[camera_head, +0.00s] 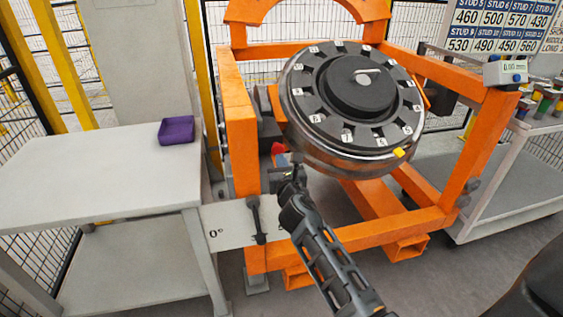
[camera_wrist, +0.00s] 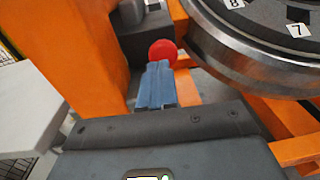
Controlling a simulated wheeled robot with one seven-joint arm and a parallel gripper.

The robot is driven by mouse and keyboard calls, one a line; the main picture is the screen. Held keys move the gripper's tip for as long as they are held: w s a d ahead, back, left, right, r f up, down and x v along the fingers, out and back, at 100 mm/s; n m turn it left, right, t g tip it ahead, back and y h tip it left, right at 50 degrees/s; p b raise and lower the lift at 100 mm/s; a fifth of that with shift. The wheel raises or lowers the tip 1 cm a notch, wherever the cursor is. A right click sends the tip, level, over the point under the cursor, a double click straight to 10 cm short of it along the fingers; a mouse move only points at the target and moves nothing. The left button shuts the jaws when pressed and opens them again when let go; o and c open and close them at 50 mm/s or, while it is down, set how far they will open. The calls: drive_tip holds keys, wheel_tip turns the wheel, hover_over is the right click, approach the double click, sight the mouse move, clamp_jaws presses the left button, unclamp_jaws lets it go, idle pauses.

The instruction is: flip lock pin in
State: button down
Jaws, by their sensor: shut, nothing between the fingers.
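A red round knob (camera_wrist: 162,52), which looks like the end of the lock pin, sits by a dark block (camera_wrist: 146,38) on the inner side of the orange post. In the head view the red part (camera_head: 278,148) shows only in part, just below the wheel's left rim. My gripper (camera_head: 294,168) is below and slightly right of it. In the wrist view my gripper's fingers (camera_wrist: 157,82) are together and empty, pointing at the red knob. The fingertips overlap its lower edge in the picture; I cannot tell whether they touch it.
The numbered wheel (camera_head: 350,105) hangs tilted in the orange gantry (camera_head: 238,130), close above my gripper. A black lever (camera_head: 257,218) stands on a plate marked 0°. A table (camera_head: 90,170) with a purple tray (camera_head: 176,131) is left; a grey cart (camera_head: 510,185) is right.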

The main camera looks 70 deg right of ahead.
drive_tip(key=b+v, duration=0.1)
drive_tip(key=v, duration=0.9)
drive_tip(key=shift+s+a, duration=0.25)
drive_tip(key=shift+a, duration=0.05)
drive_tip(key=shift+f, duration=0.15)
drive_tip(key=s+a+f+m+t+y, duration=0.2)
drive_tip(key=s+a+m+y, duration=0.25)
drive_tip(key=a, duration=0.55)
drive_tip(key=s+a+f+m+t+y, duration=0.25)
drive_tip(key=a+m+y, duration=0.2)
drive_tip(key=a, duration=0.65)
drive_tip(key=s+a+r+m+y, duration=0.2)
drive_tip(key=s+a+r+m, duration=0.2)
drive_tip(key=s+m, duration=0.3)
drive_tip(key=s+a+r+m+y, duration=0.3)
drive_tip(key=s+a+r+m, duration=0.2)
drive_tip(key=s+a+m, duration=0.1)
drive_tip(key=s+m, duration=0.1)
drive_tip(key=m, duration=0.1)
drive_tip(key=shift+s+a+r+m, duration=0.2)
drive_tip(key=shift+s+a+m, duration=0.2)
